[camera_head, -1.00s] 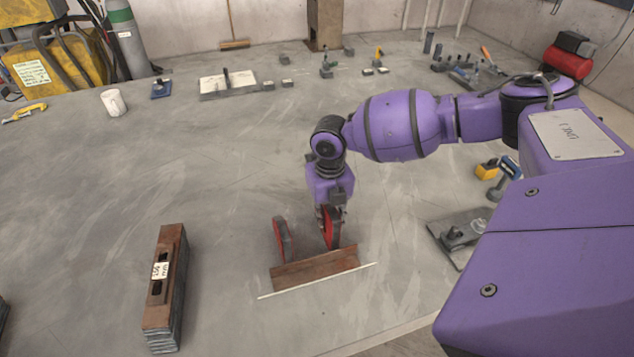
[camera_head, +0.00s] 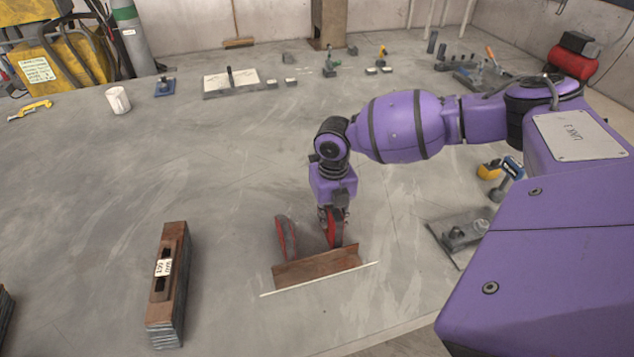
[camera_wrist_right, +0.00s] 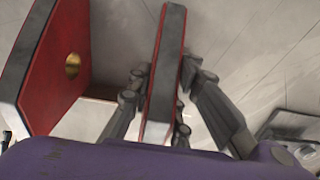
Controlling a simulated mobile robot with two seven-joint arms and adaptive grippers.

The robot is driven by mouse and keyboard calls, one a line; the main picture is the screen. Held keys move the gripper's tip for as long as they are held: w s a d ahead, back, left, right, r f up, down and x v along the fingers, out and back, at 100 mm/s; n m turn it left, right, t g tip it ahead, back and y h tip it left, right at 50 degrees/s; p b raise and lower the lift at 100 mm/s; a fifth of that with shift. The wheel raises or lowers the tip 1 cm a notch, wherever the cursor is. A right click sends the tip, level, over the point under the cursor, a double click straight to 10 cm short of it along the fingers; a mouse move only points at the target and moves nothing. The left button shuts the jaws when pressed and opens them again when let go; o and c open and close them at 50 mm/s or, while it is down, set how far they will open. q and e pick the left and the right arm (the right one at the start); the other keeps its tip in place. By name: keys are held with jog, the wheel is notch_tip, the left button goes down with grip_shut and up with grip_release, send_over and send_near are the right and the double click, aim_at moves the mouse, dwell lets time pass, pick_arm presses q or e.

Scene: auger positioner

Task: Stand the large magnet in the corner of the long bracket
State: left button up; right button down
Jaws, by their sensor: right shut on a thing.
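The long bracket (camera_head: 318,268) is a rusty brown angle lying on the table at the lower middle of the head view. Two red magnets with dark grey edges stand behind its upright flange. My right gripper (camera_head: 332,220) is shut on the right-hand one, which I take as the large magnet (camera_head: 335,234). The wrist view shows this magnet (camera_wrist_right: 163,80) upright and edge-on between the fingers. Its lower end is partly hidden by the flange, so I cannot tell whether it touches the bracket. The other magnet (camera_head: 286,238) stands apart to the left. My left gripper is out of view.
A stack of rusty bars (camera_head: 168,285) with a white label lies to the left. A thin pale strip (camera_head: 330,277) lies along the bracket's front. A dark plate with a clamp (camera_head: 460,235) is to the right. The table between the stack and the bracket is clear.

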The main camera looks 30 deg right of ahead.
jog(key=shift+s+a+f, duration=0.1)
jog(key=shift+s, duration=0.4)
jog(key=c, duration=1.5)
grip_release()
jog(key=shift+c, duration=0.2)
jog(key=shift+w+r, duration=0.1)
jog(key=shift+r, duration=0.5)
notch_tip(320, 180, up, 11)
